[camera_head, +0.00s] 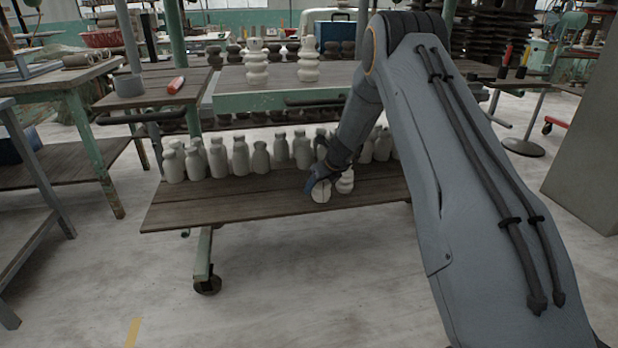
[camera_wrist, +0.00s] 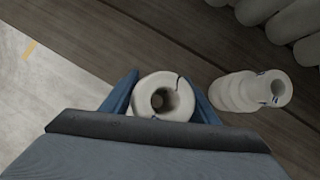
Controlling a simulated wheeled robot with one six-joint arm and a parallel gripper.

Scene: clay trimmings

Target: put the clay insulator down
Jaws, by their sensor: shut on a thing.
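My gripper (camera_wrist: 162,100) is shut on a white clay insulator (camera_wrist: 147,84), with one blue finger on each side of it. The insulator's round end with a hole faces the wrist camera, and a dark crack-like line marks its rim. In the head view the held insulator (camera_head: 320,191) shows at the front part of the lower wooden shelf (camera_head: 215,205). I cannot tell whether its base touches the boards. A second ribbed insulator (camera_wrist: 250,91) stands or lies close to the right in the wrist view, apart from my fingers; it also shows in the head view (camera_head: 345,181).
Several white bottle-shaped pieces (camera_head: 240,157) stand in rows along the back of the lower shelf. Two ribbed insulators (camera_head: 308,62) stand on the upper shelf. The shelf's front left part is bare. Its front edge drops to the floor (camera_head: 130,270).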

